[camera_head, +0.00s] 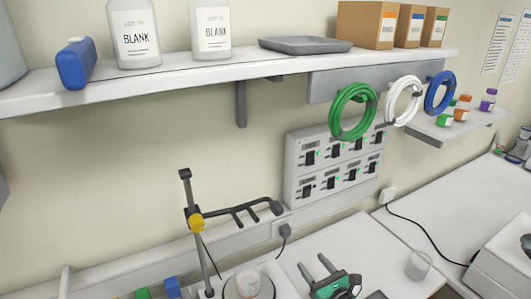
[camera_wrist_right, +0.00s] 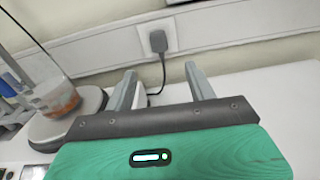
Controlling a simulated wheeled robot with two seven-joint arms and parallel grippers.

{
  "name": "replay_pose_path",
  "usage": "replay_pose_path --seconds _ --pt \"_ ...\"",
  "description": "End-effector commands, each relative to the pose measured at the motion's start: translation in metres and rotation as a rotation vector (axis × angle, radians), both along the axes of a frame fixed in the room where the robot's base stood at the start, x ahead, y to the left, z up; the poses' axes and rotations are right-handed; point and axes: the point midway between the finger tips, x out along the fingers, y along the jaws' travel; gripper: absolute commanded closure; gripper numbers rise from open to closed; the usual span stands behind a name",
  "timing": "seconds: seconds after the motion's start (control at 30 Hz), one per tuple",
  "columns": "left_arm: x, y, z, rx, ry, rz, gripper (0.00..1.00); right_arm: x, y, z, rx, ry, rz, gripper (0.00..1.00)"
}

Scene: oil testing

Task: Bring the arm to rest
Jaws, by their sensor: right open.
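My right gripper (camera_head: 312,262) is at the bottom centre of the head view, above the white bench. Its two grey fingers are apart with nothing between them. In the right wrist view the open fingers (camera_wrist_right: 160,70) point toward the wall, with a plug and its cable behind the gap. A glass beaker with orange-brown content (camera_head: 248,286) stands on a round plate to the left of the gripper. It also shows in the right wrist view (camera_wrist_right: 56,98). My left gripper is not in view.
A stand with a clamp (camera_head: 205,225) rises left of the beaker. A switch panel (camera_head: 338,163) and hose coils (camera_head: 352,111) hang on the wall. A shelf (camera_head: 190,72) holds bottles and boxes.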

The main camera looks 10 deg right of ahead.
Motion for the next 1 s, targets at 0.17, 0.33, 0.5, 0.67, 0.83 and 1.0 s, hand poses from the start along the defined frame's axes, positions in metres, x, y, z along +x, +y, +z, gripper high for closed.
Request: replay_pose_path --seconds 0.17,0.33,0.5,0.67,0.83,1.0 --pt "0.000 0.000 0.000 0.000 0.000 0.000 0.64 -0.016 -0.017 0.022 0.363 0.043 -0.152 0.44" --pt "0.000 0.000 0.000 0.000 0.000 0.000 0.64 -0.050 -0.059 0.032 0.951 0.138 -0.422 0.44" --pt "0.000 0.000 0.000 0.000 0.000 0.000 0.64 -0.102 -0.090 0.010 1.507 0.262 -0.725 0.44" --pt "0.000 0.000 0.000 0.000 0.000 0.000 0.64 -0.165 -0.094 -0.020 1.957 0.392 -1.051 0.44" --pt "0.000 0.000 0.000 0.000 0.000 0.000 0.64 -0.223 -0.079 -0.038 2.248 0.507 -1.352 0.44" --pt "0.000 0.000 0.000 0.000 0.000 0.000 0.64 -0.267 -0.060 -0.043 2.399 0.593 -1.590 0.44"
